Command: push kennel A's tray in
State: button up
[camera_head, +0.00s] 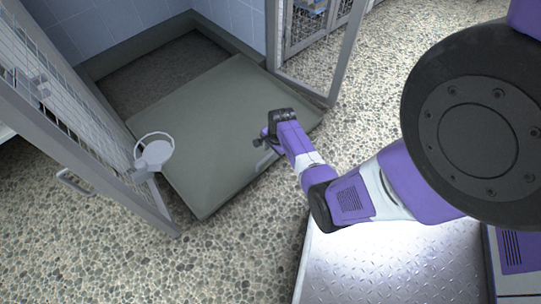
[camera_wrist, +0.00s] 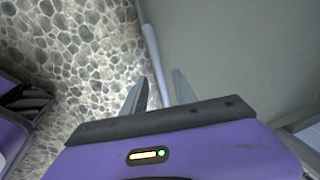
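A wide, flat grey-green tray (camera_head: 215,125) sticks well out of the open kennel over the pebbled floor. Its back end lies inside, with dark floor (camera_head: 150,75) showing behind it. No kennel letter is readable. The tray surface (camera_wrist: 235,50) fills the right of that view. I cannot tell whether the fingers touch the rim.
An open mesh door (camera_head: 85,115) with a round bowl holder (camera_head: 154,150) stands along the tray's left side. Another mesh door frame (camera_head: 318,45) stands at the right. A second kennel front (camera_head: 308,22) is behind it. Pebbled floor (camera_head: 120,260) is clear in front.

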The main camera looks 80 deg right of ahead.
jog(key=shift+w+f+b, duration=0.1)
jog(key=shift+f+b, duration=0.2)
jog(key=shift+f, duration=0.5)
jog(key=shift+d, duration=0.1)
jog(key=shift+c, duration=0.4)
grip_shut()
dwell(0.5)
